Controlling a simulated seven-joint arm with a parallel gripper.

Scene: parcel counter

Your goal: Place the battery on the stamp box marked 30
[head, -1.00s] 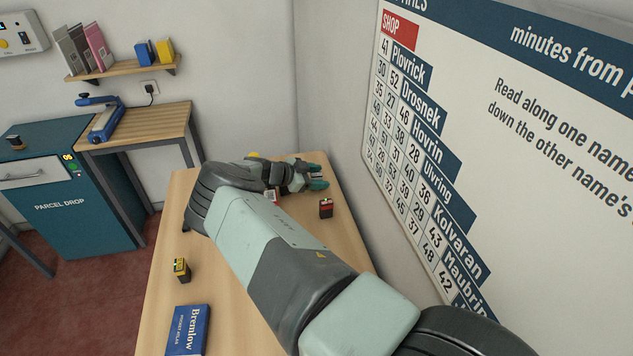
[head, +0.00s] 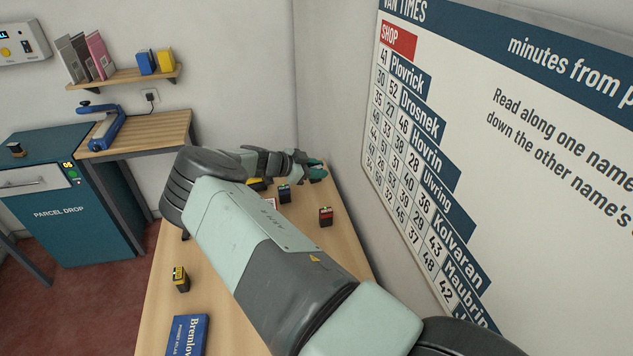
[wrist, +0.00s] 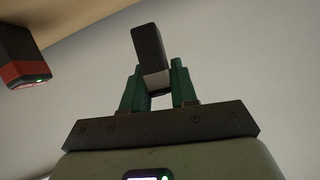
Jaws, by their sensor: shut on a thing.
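My gripper (head: 316,168) is at the far end of the table, by the wall, partly hidden by its own arm in the head view. In the wrist view my gripper's green fingers (wrist: 159,88) are shut on a dark block with a pale end (wrist: 150,48), which looks like a battery. It appears tilted between the fingers. A black and red battery-like block (head: 326,216) stands on the table nearer than the gripper; a similar one shows at the upper left of the wrist view (wrist: 25,62). I cannot make out a stamp box marked 30.
A blue-and-dark block (head: 285,194) and a yellow item (head: 257,185) are beside my arm. A yellow-and-black block (head: 181,279) and a blue book (head: 187,336) lie on the table's near left (head: 222,300). A wall board (head: 480,170) stands close at right.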

